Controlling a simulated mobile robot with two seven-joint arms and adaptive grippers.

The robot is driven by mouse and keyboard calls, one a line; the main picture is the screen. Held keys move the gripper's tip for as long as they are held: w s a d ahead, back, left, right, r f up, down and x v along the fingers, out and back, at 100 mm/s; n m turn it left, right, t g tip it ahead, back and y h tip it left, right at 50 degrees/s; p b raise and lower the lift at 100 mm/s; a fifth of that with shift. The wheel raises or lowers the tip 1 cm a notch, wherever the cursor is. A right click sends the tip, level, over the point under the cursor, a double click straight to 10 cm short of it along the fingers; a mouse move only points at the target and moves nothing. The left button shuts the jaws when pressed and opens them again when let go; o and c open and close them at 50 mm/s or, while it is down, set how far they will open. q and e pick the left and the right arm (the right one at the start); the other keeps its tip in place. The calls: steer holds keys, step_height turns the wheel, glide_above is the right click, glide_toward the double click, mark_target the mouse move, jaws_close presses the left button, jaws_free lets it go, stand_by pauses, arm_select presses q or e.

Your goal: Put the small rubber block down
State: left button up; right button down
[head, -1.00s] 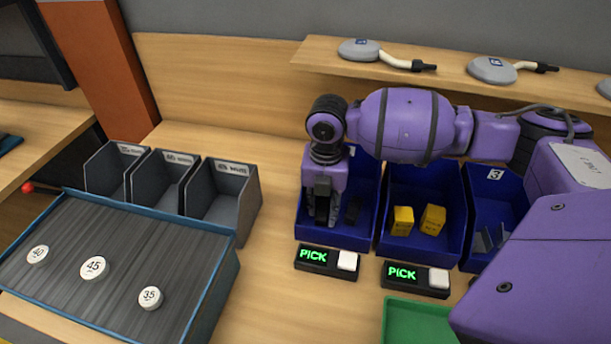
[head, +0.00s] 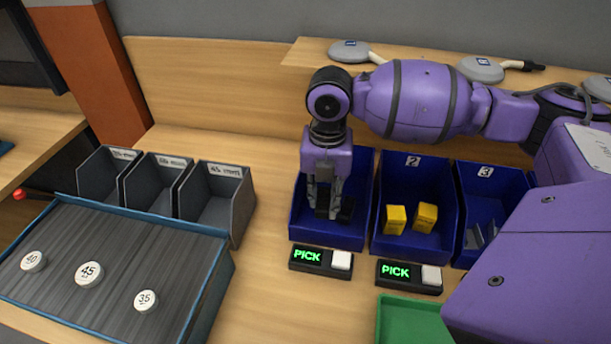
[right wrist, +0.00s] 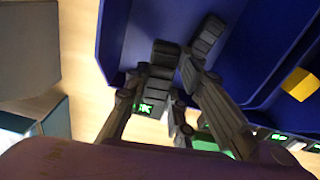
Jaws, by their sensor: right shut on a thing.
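My right gripper (head: 328,205) points down into the leftmost blue bin (head: 301,222). In the right wrist view its two long dark fingers (right wrist: 168,70) come together on a small dark ribbed block (right wrist: 155,62), which I take to be the small rubber block. In the head view the fingers mostly hide this block. Another dark ribbed block (right wrist: 208,36) shows close beside it in the wrist view. Whether the held block touches the bin floor cannot be told. My left gripper is not in view.
Bin 2 (head: 447,238) holds two yellow blocks (head: 410,218); bin 3 (head: 463,205) holds grey pieces. Green-lit PICK displays (head: 307,256) stand in front. A green tray (head: 400,305) is at the front. Grey bins (head: 213,200) and a slat conveyor (head: 130,255) with several white discs lie left.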

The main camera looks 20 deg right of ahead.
steer(key=s+r, duration=0.6)
steer(key=s, duration=0.5)
steer(key=shift+d+r+p, duration=0.15)
steer(key=shift+d+p, duration=0.1)
steer(key=shift+p, duration=0.15)
